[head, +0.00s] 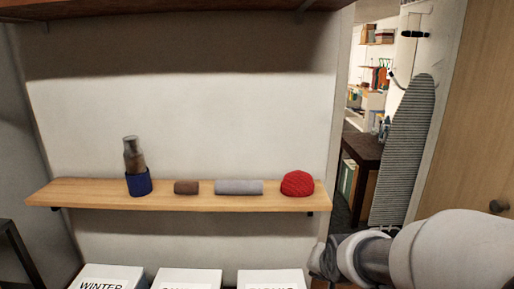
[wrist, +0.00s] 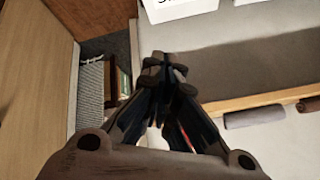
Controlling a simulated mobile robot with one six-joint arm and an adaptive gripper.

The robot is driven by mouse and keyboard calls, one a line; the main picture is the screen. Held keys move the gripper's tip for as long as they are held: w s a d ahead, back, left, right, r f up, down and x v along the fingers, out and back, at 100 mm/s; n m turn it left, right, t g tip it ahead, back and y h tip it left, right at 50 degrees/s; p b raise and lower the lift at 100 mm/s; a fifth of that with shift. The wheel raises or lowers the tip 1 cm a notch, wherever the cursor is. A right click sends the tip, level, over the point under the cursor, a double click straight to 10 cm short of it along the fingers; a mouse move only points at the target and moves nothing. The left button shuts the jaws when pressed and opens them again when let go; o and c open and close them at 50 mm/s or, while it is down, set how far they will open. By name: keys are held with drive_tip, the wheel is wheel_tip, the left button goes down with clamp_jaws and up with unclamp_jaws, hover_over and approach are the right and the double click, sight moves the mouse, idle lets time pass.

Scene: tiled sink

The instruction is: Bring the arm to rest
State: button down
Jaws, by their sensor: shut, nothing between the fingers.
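My gripper (wrist: 163,75) shows in the wrist view with its dark fingers together and nothing between them. In the head view my arm comes in at the lower right, in front of the doorway side.
The shelf holds a bottle (head: 134,155) in a blue holder (head: 138,183), a brown roll (head: 186,187), a grey roll (head: 239,187) and a red knitted item (head: 297,183). White labelled boxes (head: 188,279) stand below. An ironing board (head: 404,150) leans by the doorway at right.

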drive_tip(key=s+r+n+g, duration=0.1)
drive_tip(key=s+r+n, duration=0.1)
drive_tip(key=s, duration=1.1)
drive_tip(key=s+a+r+n+g, duration=0.1)
drive_tip(key=s+r+n+g, duration=0.1)
drive_tip(key=s, duration=1)
wheel_tip(320, 180, up, 2)
drive_tip(key=shift+s+n, duration=0.4)
drive_tip(key=shift+n, duration=0.3)
